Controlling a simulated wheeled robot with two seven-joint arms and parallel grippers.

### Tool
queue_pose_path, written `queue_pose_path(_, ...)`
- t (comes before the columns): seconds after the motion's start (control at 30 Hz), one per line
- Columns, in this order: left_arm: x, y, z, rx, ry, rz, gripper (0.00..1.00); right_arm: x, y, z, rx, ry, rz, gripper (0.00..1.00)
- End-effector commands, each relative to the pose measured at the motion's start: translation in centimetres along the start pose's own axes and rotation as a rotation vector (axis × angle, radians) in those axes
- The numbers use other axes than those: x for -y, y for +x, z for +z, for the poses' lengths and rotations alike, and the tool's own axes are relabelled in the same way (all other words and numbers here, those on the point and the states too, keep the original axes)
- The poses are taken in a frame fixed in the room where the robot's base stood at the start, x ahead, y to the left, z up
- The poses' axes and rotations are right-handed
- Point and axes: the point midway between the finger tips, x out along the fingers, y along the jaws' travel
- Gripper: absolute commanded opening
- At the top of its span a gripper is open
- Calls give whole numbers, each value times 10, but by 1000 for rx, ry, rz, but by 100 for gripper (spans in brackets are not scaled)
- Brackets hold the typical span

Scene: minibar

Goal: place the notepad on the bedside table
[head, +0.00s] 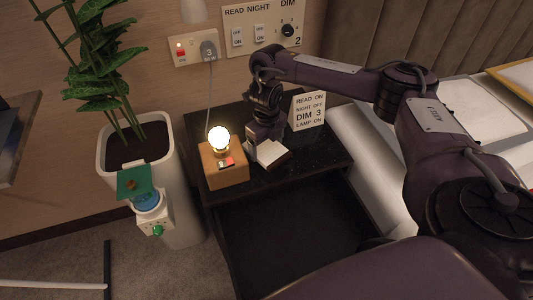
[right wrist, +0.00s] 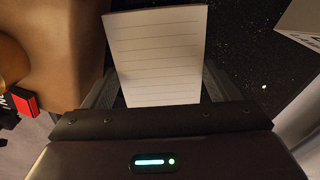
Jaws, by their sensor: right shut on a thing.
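The notepad (head: 270,152) is a small white pad with a dark side. It is at the bedside table (head: 318,157), a black speckled top, just right of the wooden lamp block. My right gripper (head: 262,138) points down and is shut on the notepad. In the right wrist view the lined page of the notepad (right wrist: 158,55) shows between the two fingers. I cannot tell whether the notepad touches the tabletop or hangs slightly above it. My left gripper is not in view.
The wooden lamp block (head: 224,175) with a lit bulb (head: 218,138) stands close to the gripper's left. A white sign card (head: 307,111) stands behind right. An open dark compartment (head: 290,225) is below the tabletop. A potted plant (head: 150,150) stands left, the bed (head: 370,140) right.

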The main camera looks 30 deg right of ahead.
Motion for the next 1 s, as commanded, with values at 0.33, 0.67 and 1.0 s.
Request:
queue_pose_path(0.33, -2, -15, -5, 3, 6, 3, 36, 0, 34, 0, 0, -1, 0, 57)
queue_pose_path(0.67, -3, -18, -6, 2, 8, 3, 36, 0, 37, 0, -1, -1, 0, 57)
queue_pose_path(1.0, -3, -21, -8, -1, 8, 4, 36, 0, 36, 0, -1, -1, 0, 100)
